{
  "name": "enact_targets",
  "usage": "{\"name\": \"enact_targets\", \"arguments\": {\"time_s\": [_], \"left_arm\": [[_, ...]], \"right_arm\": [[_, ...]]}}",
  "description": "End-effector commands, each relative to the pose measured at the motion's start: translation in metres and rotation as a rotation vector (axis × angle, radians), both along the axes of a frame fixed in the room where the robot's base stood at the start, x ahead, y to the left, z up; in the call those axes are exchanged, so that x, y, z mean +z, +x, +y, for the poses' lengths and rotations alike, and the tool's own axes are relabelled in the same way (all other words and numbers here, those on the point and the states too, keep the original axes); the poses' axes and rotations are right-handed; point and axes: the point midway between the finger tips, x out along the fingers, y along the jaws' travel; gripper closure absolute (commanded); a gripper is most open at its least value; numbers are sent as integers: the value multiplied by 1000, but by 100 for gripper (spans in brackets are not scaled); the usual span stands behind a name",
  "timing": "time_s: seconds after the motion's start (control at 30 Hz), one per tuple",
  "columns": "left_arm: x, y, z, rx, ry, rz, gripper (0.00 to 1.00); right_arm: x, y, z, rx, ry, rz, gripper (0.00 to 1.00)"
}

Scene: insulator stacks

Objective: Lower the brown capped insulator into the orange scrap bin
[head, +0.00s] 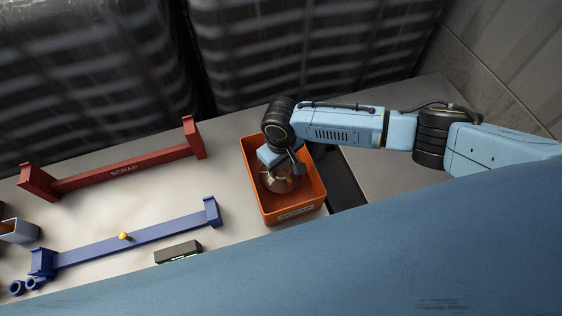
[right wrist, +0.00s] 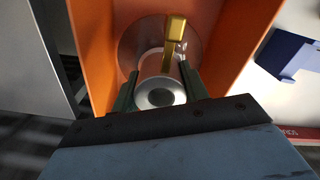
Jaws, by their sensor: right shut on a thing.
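The orange scrap bin (head: 255,194) stands on the table at the middle of the head view, with a SCRAP label on its near side. My right gripper (head: 290,168) reaches down into it from above. In the right wrist view its two dark fingers (right wrist: 158,92) are shut on the metal cap (right wrist: 160,95) of the insulator. The insulator's round disc (right wrist: 135,42) shows below the cap, inside the orange walls (right wrist: 95,40). In the head view the brown disc (head: 278,182) shows partly under the gripper. I cannot tell whether it touches the bin floor. My left gripper is not in view.
A dark box (head: 178,252) lies near the front. Dark slatted panels stand behind the table.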

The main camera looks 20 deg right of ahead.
Motion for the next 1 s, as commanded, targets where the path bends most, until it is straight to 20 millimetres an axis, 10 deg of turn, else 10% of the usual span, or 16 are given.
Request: {"name": "enact_targets", "arguments": {"time_s": [1.0], "left_arm": [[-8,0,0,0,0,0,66]], "right_arm": [[-13,1,1,1,3,-3,100]]}}
